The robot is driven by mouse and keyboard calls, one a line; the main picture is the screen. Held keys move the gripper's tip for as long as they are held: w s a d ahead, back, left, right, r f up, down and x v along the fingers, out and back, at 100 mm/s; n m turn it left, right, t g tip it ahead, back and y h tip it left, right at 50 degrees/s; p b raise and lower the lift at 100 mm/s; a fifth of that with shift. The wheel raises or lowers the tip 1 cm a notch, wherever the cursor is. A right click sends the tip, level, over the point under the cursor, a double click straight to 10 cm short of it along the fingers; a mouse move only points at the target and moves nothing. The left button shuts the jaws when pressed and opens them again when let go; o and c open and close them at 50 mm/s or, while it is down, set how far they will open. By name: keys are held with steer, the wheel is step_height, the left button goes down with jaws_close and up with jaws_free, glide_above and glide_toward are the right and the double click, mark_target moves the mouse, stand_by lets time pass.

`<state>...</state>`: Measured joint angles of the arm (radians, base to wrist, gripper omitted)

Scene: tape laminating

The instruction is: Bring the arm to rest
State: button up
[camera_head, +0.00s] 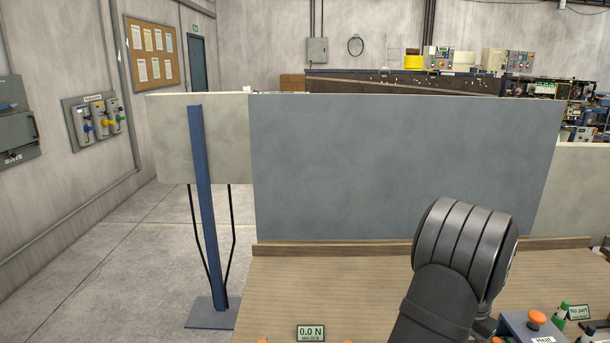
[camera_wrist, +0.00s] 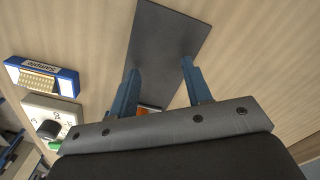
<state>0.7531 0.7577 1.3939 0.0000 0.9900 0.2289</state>
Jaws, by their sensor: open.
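My gripper (camera_wrist: 160,66) shows in the wrist view with its two blue fingers spread apart and nothing clamped between them. A dark grey rectangular plate (camera_wrist: 165,30) lies beyond the fingers over the wooden worktop (camera_wrist: 90,35). A small orange and white item (camera_wrist: 149,108) shows between the finger bases, partly hidden by the gripper body; I cannot tell what it is. In the head view my dark arm rises at the lower right, and the gripper itself is out of sight there.
A blue box labelled "Sample" (camera_wrist: 42,77) and a white box with a black knob (camera_wrist: 50,112) are left of my gripper. A grey panel (camera_head: 400,165) stands behind the worktop. A "Heat" box (camera_head: 533,325) with an orange button and a 0.0 N display (camera_head: 311,332) are in front.

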mark_target(498, 340)
steer(key=a, duration=0.4)
steer(key=shift+r, duration=0.4)
step_height(498, 340, up, 17)
step_height(498, 340, down, 17)
steer(key=shift+s+f, duration=0.1)
steer(key=shift+f, duration=0.05)
steer(key=d, duration=1.3)
steer(key=shift+d+f, duration=0.15)
steer(key=shift+f, duration=0.15)
steer(key=a, duration=1.4)
steer(key=shift+r, duration=0.1)
steer(key=r, duration=0.4)
steer(key=shift+d, duration=0.25)
steer(key=shift+r, duration=0.75)
